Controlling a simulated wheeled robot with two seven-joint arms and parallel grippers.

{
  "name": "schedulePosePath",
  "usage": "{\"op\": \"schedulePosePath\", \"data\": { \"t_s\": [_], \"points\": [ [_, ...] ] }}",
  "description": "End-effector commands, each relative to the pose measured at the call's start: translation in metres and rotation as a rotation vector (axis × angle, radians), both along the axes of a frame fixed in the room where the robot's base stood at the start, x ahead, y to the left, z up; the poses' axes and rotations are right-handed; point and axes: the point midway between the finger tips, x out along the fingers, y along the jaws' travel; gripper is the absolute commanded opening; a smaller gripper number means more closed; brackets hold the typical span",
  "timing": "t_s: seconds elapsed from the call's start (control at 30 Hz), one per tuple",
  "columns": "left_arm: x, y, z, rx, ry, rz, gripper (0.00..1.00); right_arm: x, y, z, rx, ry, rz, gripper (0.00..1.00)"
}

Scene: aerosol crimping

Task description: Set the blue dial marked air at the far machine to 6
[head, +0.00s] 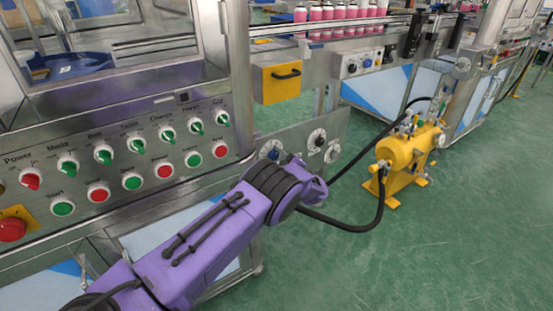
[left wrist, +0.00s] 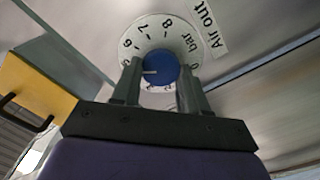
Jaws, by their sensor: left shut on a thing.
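The blue dial (left wrist: 160,70) with its round white scale sits between the fingers of my left gripper (left wrist: 158,84) in the left wrist view. The fingers are shut on it from both sides. A label beside it reads "Air out". A white mark on the knob points left in that view; a finger partly hides the scale there, so I cannot tell the exact figure. My right gripper is not in view.
A yellow pump (head: 401,160) with black hoses stands on the floor at right. A control panel with several switches (head: 104,155) is at left.

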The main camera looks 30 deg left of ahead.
Motion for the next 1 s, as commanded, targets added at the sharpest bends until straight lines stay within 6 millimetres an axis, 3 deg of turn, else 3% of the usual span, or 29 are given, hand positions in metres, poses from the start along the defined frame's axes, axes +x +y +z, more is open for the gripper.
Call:
{"op": "schedulePosePath", "data": {
  "t_s": [0.27,1.0],
  "points": [
    [0.000,0.000,-0.001,0.027,0.066,0.000,0.13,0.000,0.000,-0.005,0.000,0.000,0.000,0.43],
    [0.002,-0.001,0.000,0.204,0.494,0.001,0.13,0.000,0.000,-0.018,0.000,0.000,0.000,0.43]
  ]
}}
